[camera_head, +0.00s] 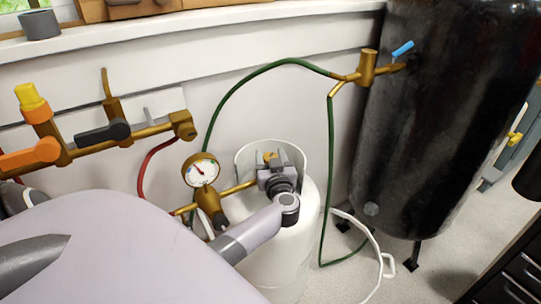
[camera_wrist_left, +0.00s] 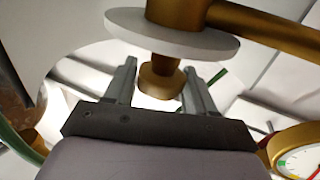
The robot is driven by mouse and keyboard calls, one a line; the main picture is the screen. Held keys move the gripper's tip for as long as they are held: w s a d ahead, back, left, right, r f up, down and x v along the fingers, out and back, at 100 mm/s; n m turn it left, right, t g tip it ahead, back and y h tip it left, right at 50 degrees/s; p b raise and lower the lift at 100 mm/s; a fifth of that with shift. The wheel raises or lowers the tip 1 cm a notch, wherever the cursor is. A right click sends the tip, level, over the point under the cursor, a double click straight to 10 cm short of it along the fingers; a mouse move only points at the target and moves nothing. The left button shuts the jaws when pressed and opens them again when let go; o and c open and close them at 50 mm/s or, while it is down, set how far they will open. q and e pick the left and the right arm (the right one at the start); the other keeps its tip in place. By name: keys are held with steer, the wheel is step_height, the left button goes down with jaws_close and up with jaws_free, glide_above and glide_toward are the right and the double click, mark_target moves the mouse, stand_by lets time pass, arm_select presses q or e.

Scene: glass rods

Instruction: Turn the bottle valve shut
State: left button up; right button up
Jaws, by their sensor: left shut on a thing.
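The white gas bottle (camera_head: 270,250) stands upright on the floor, with a collar around its top. Its brass bottle valve (camera_head: 269,156) shows partly inside the collar, largely hidden by my left gripper (camera_head: 276,168). In the left wrist view, the fingers of my left gripper (camera_wrist_left: 160,78) stand on either side of the valve's brass end (camera_wrist_left: 158,82), under a pale round disc (camera_wrist_left: 172,36). The gripper is shut on the valve; the exact contact is hard to see. My right gripper is not in view.
A pressure gauge (camera_head: 200,170) on brass fittings sits close left of the gripper. A green hose (camera_head: 250,75) arches behind the bottle to a brass fitting on the large black tank (camera_head: 430,130). Brass pipework with valve handles (camera_head: 103,132) lines the wall at left.

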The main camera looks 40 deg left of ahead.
arm_select(q)
steer(key=p, duration=0.2)
steer(key=m+t+h+p, duration=0.1)
steer(key=p, duration=0.1)
steer(key=shift+r+t, duration=0.2)
steer(key=shift+t, duration=0.1)
steer(key=shift+m+t+h+p, duration=0.3)
steer(key=shift+m+h+p, duration=0.1)
steer(key=shift+p, duration=0.3)
steer(key=shift+s+f+m+t+h+p, duration=0.1)
steer(key=shift+f+m+t+h+p, duration=0.1)
steer(key=shift+m+t+h+p, duration=0.75)
steer(key=shift+f+m+t+h, duration=0.1)
steer(key=shift+m+t+h, duration=0.4)
steer(key=shift+h, duration=0.45)
steer(key=shift+f+m+t+h+b, duration=0.1)
steer(key=shift+m+t+h+b, duration=0.45)
steer(key=shift+m+h, duration=0.9)
steer(key=shift+h, duration=0.45)
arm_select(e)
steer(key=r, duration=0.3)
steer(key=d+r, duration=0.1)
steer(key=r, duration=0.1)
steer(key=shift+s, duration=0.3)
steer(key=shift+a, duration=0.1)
arm_select(q)
steer(key=o, duration=0.9)
steer(key=shift+o, duration=0.2)
